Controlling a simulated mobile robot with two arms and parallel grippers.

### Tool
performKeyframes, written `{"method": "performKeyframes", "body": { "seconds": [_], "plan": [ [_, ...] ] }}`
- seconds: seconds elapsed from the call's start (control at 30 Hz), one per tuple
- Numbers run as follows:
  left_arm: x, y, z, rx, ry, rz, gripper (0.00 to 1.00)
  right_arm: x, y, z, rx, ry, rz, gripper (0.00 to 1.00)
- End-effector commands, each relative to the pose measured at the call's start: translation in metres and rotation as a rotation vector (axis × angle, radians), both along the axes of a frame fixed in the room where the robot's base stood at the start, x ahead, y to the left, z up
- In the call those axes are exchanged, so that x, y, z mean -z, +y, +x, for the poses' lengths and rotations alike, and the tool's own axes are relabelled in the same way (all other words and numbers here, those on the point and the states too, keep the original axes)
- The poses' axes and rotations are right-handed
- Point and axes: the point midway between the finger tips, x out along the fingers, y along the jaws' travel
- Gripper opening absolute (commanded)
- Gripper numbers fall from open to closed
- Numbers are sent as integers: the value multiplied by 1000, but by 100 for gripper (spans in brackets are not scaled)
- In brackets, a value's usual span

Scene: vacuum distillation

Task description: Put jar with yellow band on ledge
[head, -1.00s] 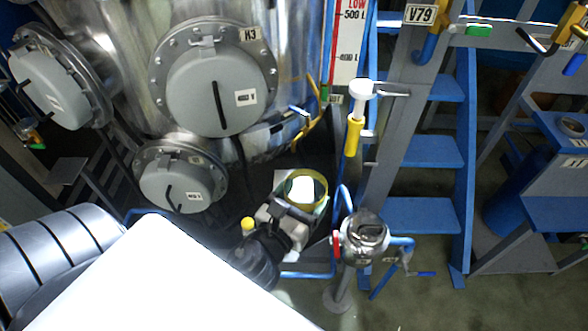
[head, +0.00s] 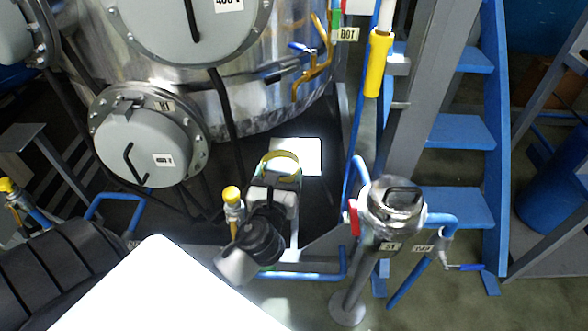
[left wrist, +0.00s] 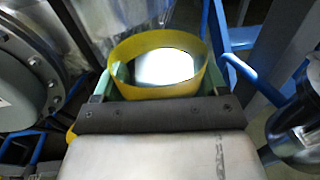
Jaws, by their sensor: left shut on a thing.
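The jar with the yellow band (head: 281,157) is in the middle of the head view, in front of the steel tank's base. Only its yellow rim shows clearly there. My left gripper (head: 275,181) is shut on the jar and reaches it from below in the picture. In the left wrist view the yellow band (left wrist: 125,91) forms a ring between the greenish fingers of my left gripper (left wrist: 157,88). A bright white flat patch (head: 308,155) lies behind the jar; I cannot tell whether it is the ledge. My right gripper is not in view.
The steel tank (head: 240,105) with grey round hatches (head: 145,148) stands behind and left. A steel cylindrical vessel (head: 392,208) with blue pipes is right of the gripper. Blue stairs (head: 450,130) rise farther right. A yellow-capped fitting (head: 231,196) is close left of the arm.

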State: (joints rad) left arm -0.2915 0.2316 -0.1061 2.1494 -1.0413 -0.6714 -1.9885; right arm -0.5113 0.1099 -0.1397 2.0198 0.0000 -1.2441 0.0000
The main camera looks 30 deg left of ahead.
Motion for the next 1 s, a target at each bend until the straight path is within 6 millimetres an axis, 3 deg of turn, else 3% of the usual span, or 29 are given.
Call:
{"method": "performKeyframes", "body": {
  "seconds": [0.17,0.47,0.7,0.83,1.0],
  "plan": [
    [6,8,13,-12,-6,-1,36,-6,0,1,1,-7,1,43],
    [6,40,83,-13,-8,0,36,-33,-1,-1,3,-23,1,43],
    [7,65,139,-13,-5,-1,36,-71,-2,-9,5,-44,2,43],
    [7,73,159,-13,-4,-2,36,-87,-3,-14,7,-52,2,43],
    [9,76,167,-10,-3,-2,36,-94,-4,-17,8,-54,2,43]
  ]
}}
